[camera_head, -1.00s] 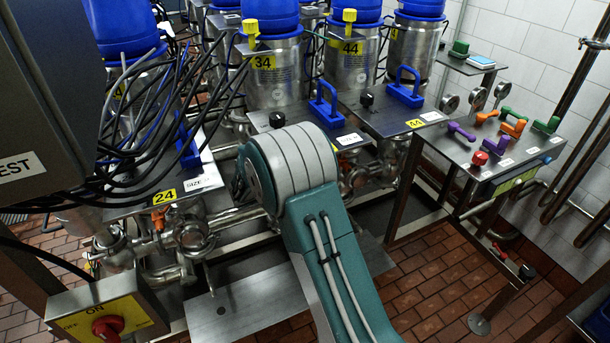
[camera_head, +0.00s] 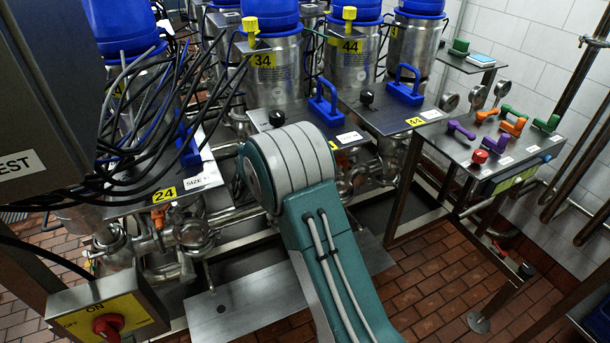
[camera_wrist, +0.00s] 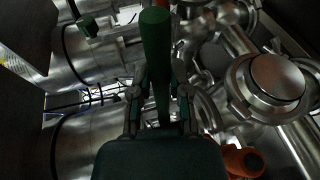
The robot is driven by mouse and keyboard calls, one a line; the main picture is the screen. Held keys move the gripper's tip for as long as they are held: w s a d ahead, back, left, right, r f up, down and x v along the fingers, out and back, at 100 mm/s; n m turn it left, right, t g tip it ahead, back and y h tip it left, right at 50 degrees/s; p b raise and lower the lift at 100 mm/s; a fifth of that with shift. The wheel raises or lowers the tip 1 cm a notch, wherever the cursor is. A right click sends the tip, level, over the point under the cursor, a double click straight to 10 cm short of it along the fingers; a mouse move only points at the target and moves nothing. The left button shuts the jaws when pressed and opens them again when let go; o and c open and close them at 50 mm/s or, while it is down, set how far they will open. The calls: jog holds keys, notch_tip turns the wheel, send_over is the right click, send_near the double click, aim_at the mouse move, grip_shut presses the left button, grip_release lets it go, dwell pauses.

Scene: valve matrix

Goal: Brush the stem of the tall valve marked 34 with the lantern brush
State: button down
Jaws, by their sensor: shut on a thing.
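The tall valve marked 34 (camera_head: 275,75) is a steel cylinder with a blue top and a yellow tag, left of centre in the head view. I cannot make out its stem; my arm covers the pipework below. My gripper (camera_wrist: 160,95) shows in the wrist view, shut on a green handle, apparently the lantern brush (camera_wrist: 156,45). The handle stands out between the two fingers; no bristles show. In the head view my gripper is hidden behind my own arm.
Black cables (camera_head: 150,130) hang at left near the plate marked 24 (camera_head: 164,195). A blue handle (camera_head: 325,104) stands on a plate below valve 34. Valve 44 (camera_head: 350,65) is to its right. In the wrist view, steel pipes and a round fitting (camera_wrist: 275,80) crowd the gripper.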

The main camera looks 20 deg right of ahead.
jog(key=shift+s+r, duration=0.2)
jog(key=shift+s, duration=0.6)
jog(key=shift+w, duration=0.15)
jog(key=shift+w+r, duration=0.2)
jog(key=shift+w, duration=0.45)
jog(key=shift+s+f, duration=0.2)
jog(key=shift+s, duration=0.6)
jog(key=shift+w+f, duration=0.2)
jog(key=shift+w, duration=0.6)
jog(key=shift+s, duration=0.1)
